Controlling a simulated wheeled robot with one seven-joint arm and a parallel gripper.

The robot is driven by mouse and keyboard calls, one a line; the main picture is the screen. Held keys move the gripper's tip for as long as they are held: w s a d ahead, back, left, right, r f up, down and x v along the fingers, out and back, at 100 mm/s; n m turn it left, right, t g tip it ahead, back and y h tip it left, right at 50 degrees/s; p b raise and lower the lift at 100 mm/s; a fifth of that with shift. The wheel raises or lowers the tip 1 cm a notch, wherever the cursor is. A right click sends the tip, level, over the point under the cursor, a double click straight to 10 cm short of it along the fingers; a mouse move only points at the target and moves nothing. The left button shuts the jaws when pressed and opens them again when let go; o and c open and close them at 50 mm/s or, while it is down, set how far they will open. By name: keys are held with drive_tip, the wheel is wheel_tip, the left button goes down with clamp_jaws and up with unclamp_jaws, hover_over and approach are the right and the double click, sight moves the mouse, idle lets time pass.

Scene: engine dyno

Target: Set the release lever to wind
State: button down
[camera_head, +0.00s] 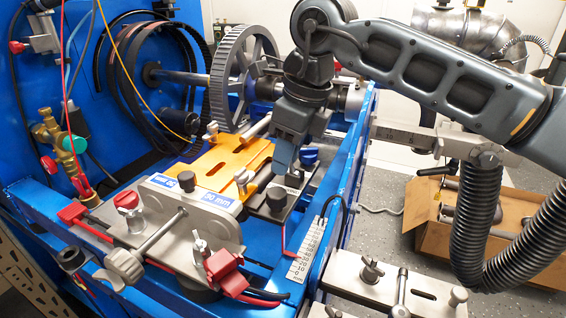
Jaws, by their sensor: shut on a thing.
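My gripper (284,160) points down over the black block at the right of the orange plate. It is shut at the upper end of a dark rod (263,178), which looks like the release lever. The rod slants down to the left from the fingers. The fingers and wrist hide its upper end, and I cannot read any wind marking near it. The orange slotted plate (215,160) lies just left of the gripper.
A large grey gear wheel (238,78) stands behind the gripper. A steel clamp block (185,220) with knobs and red fittings is in front. A ruler scale (306,250) runs along the blue frame rail (335,190). A cardboard box (425,205) is on the floor at the right.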

drive_tip(key=y+b, duration=0.1)
drive_tip(key=d+y+b, duration=0.1)
drive_tip(key=b, duration=0.1)
drive_tip(key=t+y+b, duration=0.1)
drive_tip(key=b, duration=0.1)
drive_tip(key=shift+s+d+f+y, duration=0.2)
drive_tip(key=shift+d+f+y, duration=0.05)
drive_tip(key=shift+f+y, duration=0.05)
drive_tip(key=y+b, duration=0.1)
drive_tip(key=b, duration=0.1)
drive_tip(key=d+t+y+b, duration=0.1)
drive_tip(key=b, duration=0.1)
drive_tip(key=y+b, duration=0.1)
drive_tip(key=b, duration=0.1)
drive_tip(key=shift+s+d+f, duration=0.1)
drive_tip(key=shift+s+d, duration=0.05)
drive_tip(key=shift+s, duration=0.1)
drive_tip(key=t+y+b, duration=0.1)
drive_tip(key=y+b, duration=0.1)
drive_tip(key=b, duration=0.1)
drive_tip(key=d+y+b, duration=0.1)
drive_tip(key=y+b, duration=0.1)
drive_tip(key=shift+s+t+b, duration=0.2)
drive_tip(key=shift+t+b, duration=0.2)
drive_tip(key=shift+d, duration=0.1)
drive_tip(key=c, duration=0.9)
unclamp_jaws()
drive_tip(key=shift+c, duration=0.2)
